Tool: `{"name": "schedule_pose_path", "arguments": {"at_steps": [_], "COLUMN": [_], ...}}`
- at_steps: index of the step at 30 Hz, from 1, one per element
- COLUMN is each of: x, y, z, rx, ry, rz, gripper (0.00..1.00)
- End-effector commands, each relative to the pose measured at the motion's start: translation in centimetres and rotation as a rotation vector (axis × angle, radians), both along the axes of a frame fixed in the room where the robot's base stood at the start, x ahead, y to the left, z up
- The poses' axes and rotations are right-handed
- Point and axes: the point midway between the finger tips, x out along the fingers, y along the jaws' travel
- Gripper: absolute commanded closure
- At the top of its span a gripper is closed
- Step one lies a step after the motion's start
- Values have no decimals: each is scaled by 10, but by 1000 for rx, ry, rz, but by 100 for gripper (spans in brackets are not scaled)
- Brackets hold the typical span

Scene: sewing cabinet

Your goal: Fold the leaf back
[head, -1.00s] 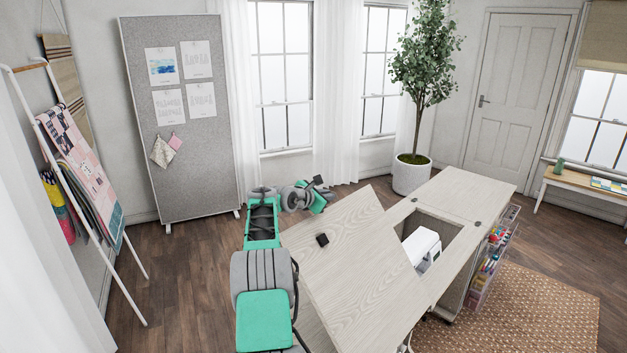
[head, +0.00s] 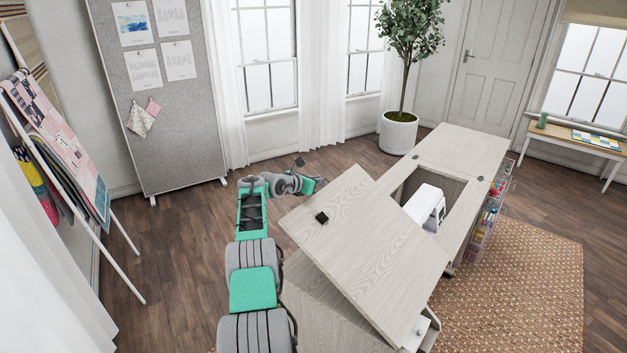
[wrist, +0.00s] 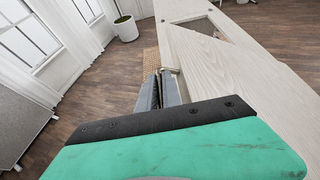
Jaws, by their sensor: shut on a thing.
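In the wrist view the leaf (wrist: 225,70) runs along the right of my gripper (wrist: 163,78). My gripper's fingers are shut at the leaf's edge; the contact is small and partly hidden. In the head view my arm reaches up the leaf's left side, and the fingertips are not clear there.
A white sewing machine (head: 424,205) sits in the cabinet's well. Clear drawers (head: 487,215) with colourful contents line the cabinet's right side. A potted tree (head: 398,132) and a grey pinboard (head: 165,95) stand behind. Wood floor (head: 180,265) is clear left of my arm.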

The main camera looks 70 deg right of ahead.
Motion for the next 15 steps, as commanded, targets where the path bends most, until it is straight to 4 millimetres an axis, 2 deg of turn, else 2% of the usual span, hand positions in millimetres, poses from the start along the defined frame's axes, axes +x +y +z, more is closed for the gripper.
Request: {"name": "schedule_pose_path", "arguments": {"at_steps": [7, 8, 10, 15], "x": [-4, -4, -3, 1], "y": [-2, -2, -2, 0], "z": [5, 5, 5, 4], "rx": [-9, -9, -8, -7], "ry": [0, 0, -1, -1], "rz": [-6, -6, -5, 0], "gripper": [100, 90, 84, 83]}}
